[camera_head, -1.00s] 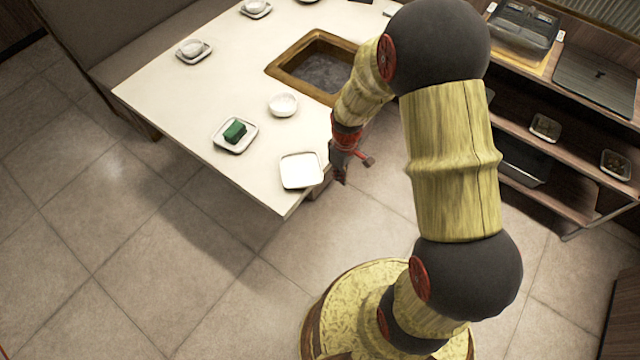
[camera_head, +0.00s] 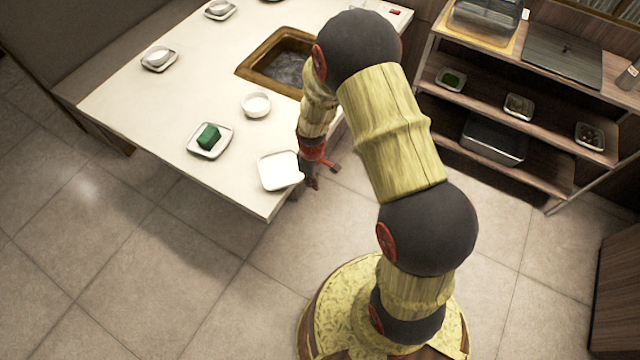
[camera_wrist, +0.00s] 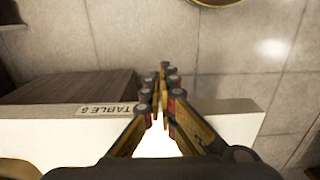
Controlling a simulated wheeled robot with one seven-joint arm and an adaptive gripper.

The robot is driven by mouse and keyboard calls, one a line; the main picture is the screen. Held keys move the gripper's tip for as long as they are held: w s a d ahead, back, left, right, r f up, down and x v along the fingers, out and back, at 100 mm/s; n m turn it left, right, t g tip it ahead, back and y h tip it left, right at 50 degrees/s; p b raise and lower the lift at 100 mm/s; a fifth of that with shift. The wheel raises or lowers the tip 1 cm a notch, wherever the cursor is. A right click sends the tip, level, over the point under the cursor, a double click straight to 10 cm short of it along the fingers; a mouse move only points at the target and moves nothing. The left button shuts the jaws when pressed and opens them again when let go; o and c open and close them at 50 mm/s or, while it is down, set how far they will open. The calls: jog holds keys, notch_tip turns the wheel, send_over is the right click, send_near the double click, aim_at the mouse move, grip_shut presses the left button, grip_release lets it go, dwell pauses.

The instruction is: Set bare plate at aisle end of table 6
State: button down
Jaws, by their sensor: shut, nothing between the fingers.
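A bare white square plate (camera_head: 279,170) lies flat near the near-right corner of the white table (camera_head: 225,180). My gripper (camera_head: 313,183) is just right of this plate, by the table's edge, pointing down. In the wrist view my gripper (camera_wrist: 163,72) has its fingers together and holds nothing. A bright white patch, seemingly the plate (camera_wrist: 158,145), shows between the finger bases. A label reading TABLE 6 (camera_wrist: 109,110) is on the table's edge there.
A dish (camera_head: 210,150) with a green block (camera_head: 208,136) and a white bowl (camera_head: 256,104) stand near the plate. A brass-framed well (camera_head: 247,73) is set in the table. A shelf unit (camera_head: 520,140) stands at right. The tiled floor in front is clear.

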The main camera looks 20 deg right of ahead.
aim_at(299, 177)
jog(key=shift+w+a, duration=0.2)
jog(key=shift+w, duration=0.15)
jog(key=shift+w, duration=0.1)
jog(key=w+a, duration=0.1)
jog(key=w, duration=0.1)
jog(key=w+a, duration=0.2)
dwell(0.4)
